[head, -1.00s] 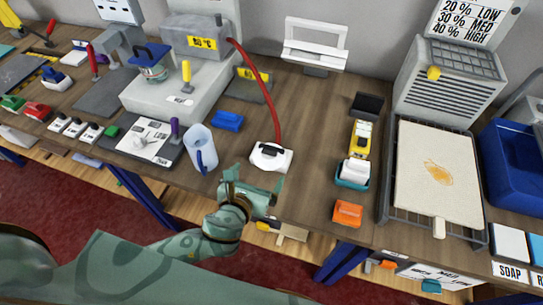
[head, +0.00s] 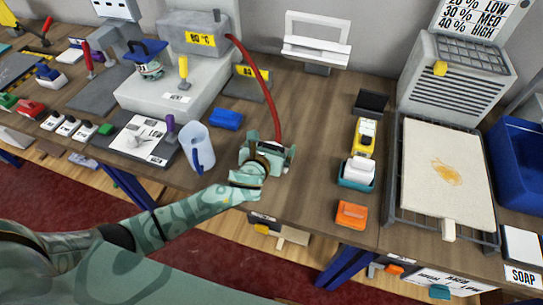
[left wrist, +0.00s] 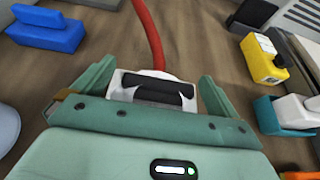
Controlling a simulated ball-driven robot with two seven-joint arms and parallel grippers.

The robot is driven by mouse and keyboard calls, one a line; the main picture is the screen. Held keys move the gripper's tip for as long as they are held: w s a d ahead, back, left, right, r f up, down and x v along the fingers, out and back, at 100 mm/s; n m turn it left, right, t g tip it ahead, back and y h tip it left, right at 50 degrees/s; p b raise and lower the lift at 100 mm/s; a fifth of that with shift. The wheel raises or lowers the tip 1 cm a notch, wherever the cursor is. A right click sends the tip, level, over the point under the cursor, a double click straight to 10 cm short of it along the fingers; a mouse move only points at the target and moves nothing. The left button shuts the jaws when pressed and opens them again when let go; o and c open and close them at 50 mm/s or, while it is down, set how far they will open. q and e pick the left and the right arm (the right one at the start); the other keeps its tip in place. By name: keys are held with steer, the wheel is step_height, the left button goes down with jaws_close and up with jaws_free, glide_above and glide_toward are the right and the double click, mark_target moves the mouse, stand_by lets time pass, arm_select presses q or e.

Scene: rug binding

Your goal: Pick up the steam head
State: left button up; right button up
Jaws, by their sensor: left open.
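The steam head (left wrist: 158,90) is a white block with a dark grip bar, on a red hose (head: 268,88). In the left wrist view it lies on the wooden bench between the two fingers of my left gripper (left wrist: 153,84). The hose runs up and back to the grey steam unit (head: 195,33) marked 80 °C. My right gripper is not in view.
A blue jug (head: 197,148) stands close left of my left gripper, with a blue block (head: 226,119) behind it. To the right are a yellow item (head: 364,138), a white and teal item (head: 357,173) and an orange block (head: 351,214).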

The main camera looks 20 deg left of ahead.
arm_select(q)
steer(key=shift+s+r, duration=0.1)
steer(key=shift+c, duration=0.6)
steer(key=c, duration=1.3)
steer(key=shift+r, duration=0.15)
